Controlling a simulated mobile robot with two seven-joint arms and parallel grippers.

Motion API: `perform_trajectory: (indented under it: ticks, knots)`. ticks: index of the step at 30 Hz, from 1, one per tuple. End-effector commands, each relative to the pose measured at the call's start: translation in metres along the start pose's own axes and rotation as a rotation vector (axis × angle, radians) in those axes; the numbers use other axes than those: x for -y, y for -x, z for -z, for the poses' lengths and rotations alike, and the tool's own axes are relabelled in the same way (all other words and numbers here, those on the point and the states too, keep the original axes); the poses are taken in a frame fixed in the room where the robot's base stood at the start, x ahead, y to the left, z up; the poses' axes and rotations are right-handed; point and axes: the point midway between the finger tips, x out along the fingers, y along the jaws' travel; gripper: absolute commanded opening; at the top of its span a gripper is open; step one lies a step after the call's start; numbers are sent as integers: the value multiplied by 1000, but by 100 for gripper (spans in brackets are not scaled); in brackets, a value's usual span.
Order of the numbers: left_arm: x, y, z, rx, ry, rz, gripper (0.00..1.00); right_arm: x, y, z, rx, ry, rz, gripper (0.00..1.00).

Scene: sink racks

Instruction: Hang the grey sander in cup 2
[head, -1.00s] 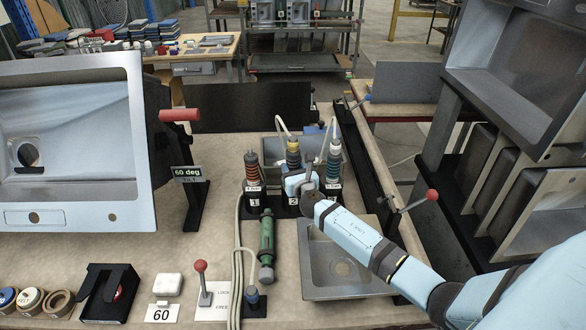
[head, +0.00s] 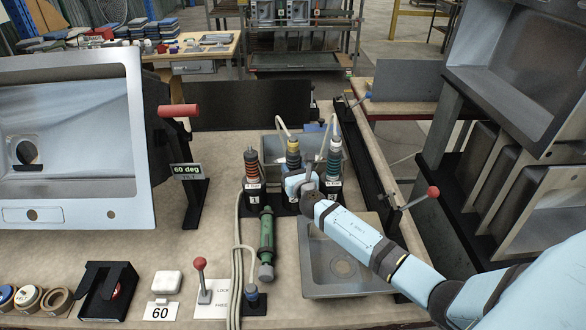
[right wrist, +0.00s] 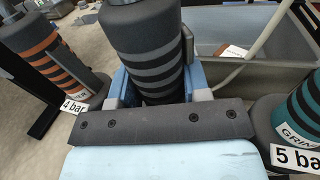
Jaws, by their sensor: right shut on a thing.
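The grey sander (head: 293,160), with dark bands and a yellow top, stands upright at the middle place of the cup row. It also shows close up in the right wrist view (right wrist: 145,50). My right gripper (head: 297,184) is shut on it, with one finger on each side of its body. Cup 2 (head: 286,207) is mostly hidden behind my gripper. I cannot tell how deep the sander sits in it. My left gripper is not in view.
An orange-banded tool (head: 251,165) stands in cup 1, a teal-banded one (head: 334,160) in cup 3, both close beside my gripper. Hoses rise from the tools. A green tool (head: 266,240) lies in front. A small sink (head: 345,262) sits below my right arm.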

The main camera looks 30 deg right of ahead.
Motion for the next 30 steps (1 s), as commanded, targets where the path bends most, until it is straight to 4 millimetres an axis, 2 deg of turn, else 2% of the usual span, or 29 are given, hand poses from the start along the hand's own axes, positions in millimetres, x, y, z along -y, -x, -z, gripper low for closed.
perform_trajectory:
  ticks: [8, 9, 12, 13, 23, 26, 30]
  knots:
    - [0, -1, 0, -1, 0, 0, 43, 0, -1, -1, 4, 0, 0, 5]
    - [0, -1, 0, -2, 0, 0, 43, 0, -1, -1, 4, 0, 0, 48]
    - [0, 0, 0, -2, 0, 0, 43, 0, -1, 0, 3, 0, 0, 71]
    - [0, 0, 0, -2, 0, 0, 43, 0, -1, 0, 3, 0, 0, 73]
    - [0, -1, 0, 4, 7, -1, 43, 0, 1, 3, -2, 1, 0, 73]
    - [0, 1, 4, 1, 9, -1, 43, 0, 13, 3, -2, 1, -2, 73]
    - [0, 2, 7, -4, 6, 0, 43, 0, 42, 2, -1, 2, -2, 73]
